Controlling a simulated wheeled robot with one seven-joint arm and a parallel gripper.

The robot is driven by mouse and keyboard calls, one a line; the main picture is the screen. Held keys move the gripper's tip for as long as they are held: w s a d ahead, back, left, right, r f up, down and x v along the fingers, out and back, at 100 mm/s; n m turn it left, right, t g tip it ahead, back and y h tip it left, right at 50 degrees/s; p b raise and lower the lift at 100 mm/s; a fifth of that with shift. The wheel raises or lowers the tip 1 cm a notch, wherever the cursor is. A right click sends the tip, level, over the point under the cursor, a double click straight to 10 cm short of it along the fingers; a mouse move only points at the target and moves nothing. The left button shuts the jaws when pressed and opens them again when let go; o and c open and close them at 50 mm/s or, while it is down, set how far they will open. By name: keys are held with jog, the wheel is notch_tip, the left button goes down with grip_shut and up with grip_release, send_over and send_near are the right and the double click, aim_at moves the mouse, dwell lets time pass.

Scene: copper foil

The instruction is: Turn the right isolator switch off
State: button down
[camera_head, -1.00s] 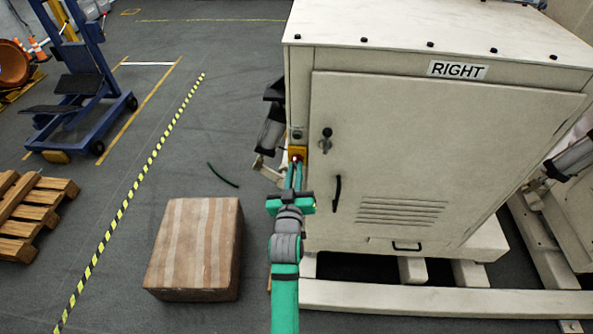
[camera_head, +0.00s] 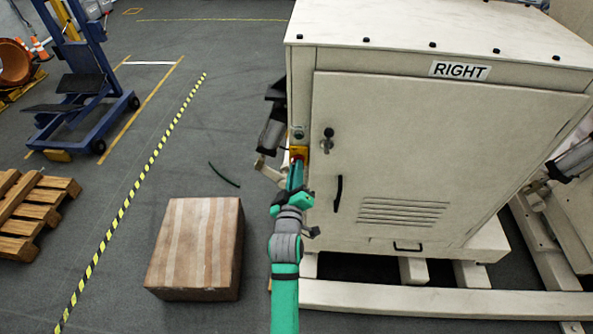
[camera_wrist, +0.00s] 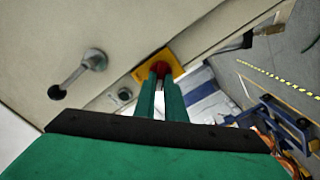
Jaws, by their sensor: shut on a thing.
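The right isolator switch has a red knob (camera_wrist: 160,68) on a yellow plate (camera_wrist: 173,66), on the narrow front strip at the left edge of the cabinet labelled RIGHT (camera_head: 459,70). In the head view the yellow plate (camera_head: 299,150) shows just above my gripper. My gripper (camera_wrist: 162,80) is shut on the red knob, with its two green fingers on either side of it. The fingers hide part of the knob. In the wrist view the plate looks tilted, as the whole view is rolled.
A grey door handle (camera_head: 327,140) and a black pull handle (camera_head: 337,193) sit on the door right of the switch. A small round fitting (camera_wrist: 125,94) is beside the plate. A cardboard box (camera_head: 195,248) stands on the floor at left, with open floor beyond.

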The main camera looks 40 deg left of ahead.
jog(key=shift+d+r, duration=0.1)
jog(key=shift+r, duration=0.05)
jog(key=c, duration=1.8)
grip_release()
jog(key=shift+s, duration=0.15)
jog(key=v, duration=1)
jog(key=shift+s+d, duration=0.2)
jog(key=shift+d, duration=0.05)
